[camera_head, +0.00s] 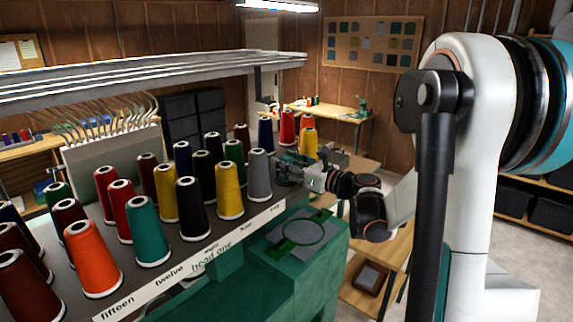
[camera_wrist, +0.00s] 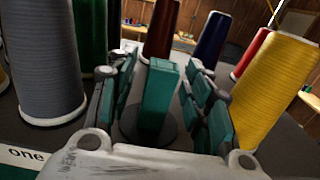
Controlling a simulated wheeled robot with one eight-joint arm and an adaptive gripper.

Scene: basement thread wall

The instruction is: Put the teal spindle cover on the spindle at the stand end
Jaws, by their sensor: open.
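The teal spindle cover (camera_wrist: 158,92), a narrow upright block, stands over a dark round base (camera_wrist: 145,125) on the thread stand in the wrist view. No bare spindle shows there; if one is under the cover, it is hidden. My gripper (camera_wrist: 162,68) is open, with one teal-padded finger on each side of the cover and visible gaps between. In the head view my gripper (camera_head: 296,168) is at the far end of the stand (camera_head: 205,258), just beyond the grey cone. The cover is too small to make out clearly there.
A grey cone (camera_wrist: 47,60) stands left of my gripper and a yellow cone (camera_wrist: 272,90) right of it, both close. Dark red (camera_wrist: 162,28) and blue (camera_wrist: 211,38) cones stand beyond. A green embroidery machine (camera_head: 265,270) with a hoop is below the stand's front edge.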

